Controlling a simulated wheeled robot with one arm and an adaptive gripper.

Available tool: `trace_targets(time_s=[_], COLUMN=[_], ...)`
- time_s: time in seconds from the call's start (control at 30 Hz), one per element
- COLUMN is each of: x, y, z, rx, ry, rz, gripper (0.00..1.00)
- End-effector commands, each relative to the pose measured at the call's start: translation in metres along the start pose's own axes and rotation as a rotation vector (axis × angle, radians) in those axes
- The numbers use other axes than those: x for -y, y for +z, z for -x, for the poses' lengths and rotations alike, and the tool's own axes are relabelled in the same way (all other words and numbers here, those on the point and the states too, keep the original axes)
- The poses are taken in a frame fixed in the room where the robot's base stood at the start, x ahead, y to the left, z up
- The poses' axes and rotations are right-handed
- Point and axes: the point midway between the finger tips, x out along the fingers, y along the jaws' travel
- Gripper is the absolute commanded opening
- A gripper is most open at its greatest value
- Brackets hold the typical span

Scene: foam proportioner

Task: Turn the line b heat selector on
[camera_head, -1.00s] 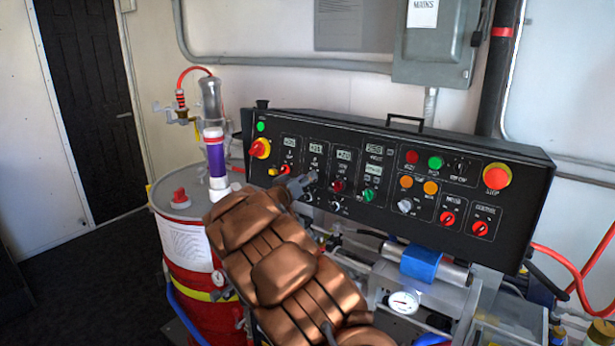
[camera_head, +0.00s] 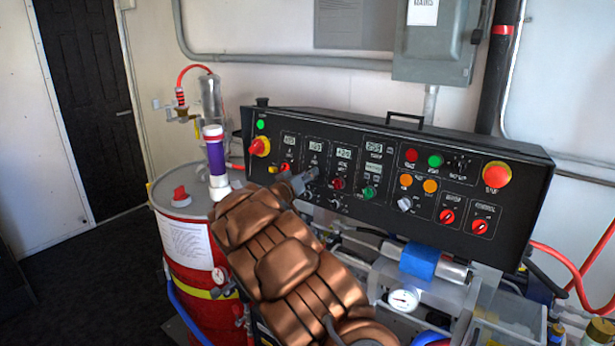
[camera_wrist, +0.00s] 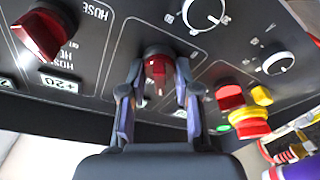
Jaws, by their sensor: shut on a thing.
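A red selector knob (camera_wrist: 158,70), apparently the line b heat selector, sits on the black control panel (camera_head: 400,225). In the wrist view my gripper (camera_wrist: 158,88) has one finger on each side of this knob and is shut on it. The knob's white mark points toward the bottom of that picture; its label cannot be read. In the head view my gripper (camera_head: 308,178) is at the left part of the panel and hides this knob.
A red hose selector (camera_head: 338,184) and a green knob (camera_head: 369,193) are to the right. Another red selector (camera_wrist: 230,97) and a yellow-red main switch (camera_head: 260,147) are on the other side. A red drum (camera_head: 190,255) stands left of my arm.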

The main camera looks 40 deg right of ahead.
Motion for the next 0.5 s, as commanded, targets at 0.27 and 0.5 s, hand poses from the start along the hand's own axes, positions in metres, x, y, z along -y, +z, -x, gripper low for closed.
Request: trace_targets(time_s=[0.27, 0.5], x=[0.0006, 0.0014], y=[-0.0005, -0.0009], z=[0.0007, 0.0014], rx=[0.001, 0.001], ry=[0.005, 0.021], rz=[-0.032, -0.118], gripper=[0.0, 0.0])
